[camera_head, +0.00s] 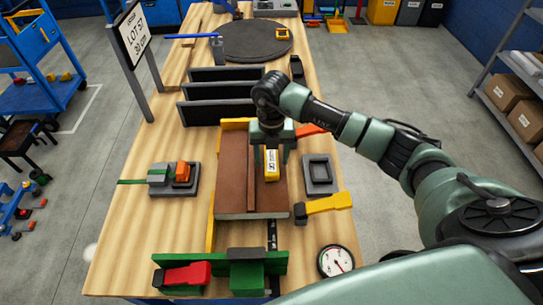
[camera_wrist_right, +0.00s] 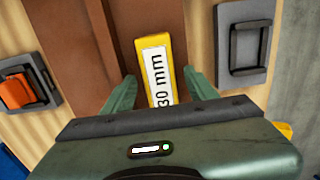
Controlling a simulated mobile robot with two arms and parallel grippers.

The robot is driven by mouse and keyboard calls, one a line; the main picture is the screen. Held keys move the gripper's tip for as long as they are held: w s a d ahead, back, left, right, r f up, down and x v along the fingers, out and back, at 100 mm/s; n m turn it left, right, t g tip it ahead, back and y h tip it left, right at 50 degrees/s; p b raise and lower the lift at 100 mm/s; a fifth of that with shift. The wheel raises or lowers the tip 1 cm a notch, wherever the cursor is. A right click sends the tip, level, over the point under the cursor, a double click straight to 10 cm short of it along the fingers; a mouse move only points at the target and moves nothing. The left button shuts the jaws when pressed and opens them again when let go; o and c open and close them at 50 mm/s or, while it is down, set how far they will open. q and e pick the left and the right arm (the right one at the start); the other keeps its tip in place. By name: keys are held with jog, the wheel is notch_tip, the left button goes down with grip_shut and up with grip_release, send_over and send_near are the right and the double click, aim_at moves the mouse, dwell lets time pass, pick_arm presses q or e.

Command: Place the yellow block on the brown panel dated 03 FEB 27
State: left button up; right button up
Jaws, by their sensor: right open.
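The yellow block (camera_head: 272,168) has a white label, which reads "30 mm" in the right wrist view (camera_wrist_right: 154,62). It appears to lie on the brown panel (camera_head: 235,170), right of a raised strip; the wrist view also shows the panel (camera_wrist_right: 195,40). I can read no date on the panel. My right gripper (camera_head: 273,150) is above the block's far end. In the wrist view its open fingers (camera_wrist_right: 160,88) stand on either side of the block, with gaps showing. The gripper body hides the block's lower end there. My left gripper is out of view.
Black upright slats (camera_head: 215,90) stand behind the panel. A grey frame (camera_head: 320,175) and a yellow-handled clamp (camera_head: 325,204) lie right of it. A red-and-green clamp (camera_head: 185,275) and a dial gauge (camera_head: 336,261) are in front.

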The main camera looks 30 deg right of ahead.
aim_at(271, 160)
jog(key=shift+r, duration=0.3)
notch_tip(271, 160, up, 12)
jog(key=b, duration=0.3)
jog(key=shift+f+b, duration=0.2)
jog(key=shift+b, duration=0.15)
